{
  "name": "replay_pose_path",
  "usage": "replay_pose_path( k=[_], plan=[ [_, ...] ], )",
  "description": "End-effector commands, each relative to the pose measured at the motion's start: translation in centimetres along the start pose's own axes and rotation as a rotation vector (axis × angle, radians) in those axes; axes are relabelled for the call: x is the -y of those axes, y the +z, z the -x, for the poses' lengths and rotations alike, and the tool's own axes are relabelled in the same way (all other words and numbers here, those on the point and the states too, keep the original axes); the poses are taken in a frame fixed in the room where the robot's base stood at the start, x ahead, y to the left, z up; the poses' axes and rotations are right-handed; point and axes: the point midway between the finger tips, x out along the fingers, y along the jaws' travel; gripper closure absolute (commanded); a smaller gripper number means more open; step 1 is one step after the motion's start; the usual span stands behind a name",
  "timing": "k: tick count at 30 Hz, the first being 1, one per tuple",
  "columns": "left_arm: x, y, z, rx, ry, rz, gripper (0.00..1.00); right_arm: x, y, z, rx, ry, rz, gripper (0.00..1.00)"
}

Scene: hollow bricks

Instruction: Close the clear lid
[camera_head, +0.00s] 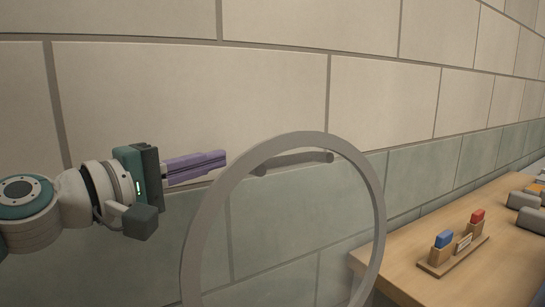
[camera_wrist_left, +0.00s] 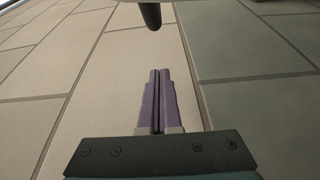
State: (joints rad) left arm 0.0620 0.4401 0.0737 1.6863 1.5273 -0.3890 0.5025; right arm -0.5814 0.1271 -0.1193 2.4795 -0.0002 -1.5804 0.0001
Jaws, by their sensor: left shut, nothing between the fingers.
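The clear lid (camera_head: 290,225) is a round see-through disc with a thick grey rim (camera_head: 190,262), standing tilted up in the head view. A grey bar-shaped handle (camera_head: 293,158) shows near its top. My left gripper (camera_head: 226,157) comes in from the left, with purple fingers shut and empty. Its tips are close to the upper left of the rim in the picture; I cannot tell the gap in depth. In the left wrist view the shut fingers (camera_wrist_left: 160,72) point toward a dark rounded bar end (camera_wrist_left: 150,15), apart from it. My right gripper is out of view.
A wooden table (camera_head: 420,275) stands at the right. It carries a wooden holder (camera_head: 455,257) with a blue piece (camera_head: 444,239) and a red piece (camera_head: 477,216), and grey blocks (camera_head: 524,201) farther back. A tiled wall (camera_head: 270,90) runs behind everything.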

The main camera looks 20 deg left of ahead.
Motion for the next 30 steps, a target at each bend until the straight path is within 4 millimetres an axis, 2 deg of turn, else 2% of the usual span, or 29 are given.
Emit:
replay_pose_path(
  k=[3,6,13,30],
  plan=[
    [-0.1,0.1,-1.8,0.001,0.002,0.001,1.0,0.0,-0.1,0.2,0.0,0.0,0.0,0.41],
    [-0.3,1.5,-1.2,0.003,-0.003,0.001,1.0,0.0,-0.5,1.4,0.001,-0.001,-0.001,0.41],
    [-0.1,3.5,-0.4,0.002,-0.002,0.0,1.0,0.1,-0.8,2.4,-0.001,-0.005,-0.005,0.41],
    [0.0,3.9,-0.5,0.002,0.004,-0.013,1.0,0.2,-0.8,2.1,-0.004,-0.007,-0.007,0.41]
  ],
)
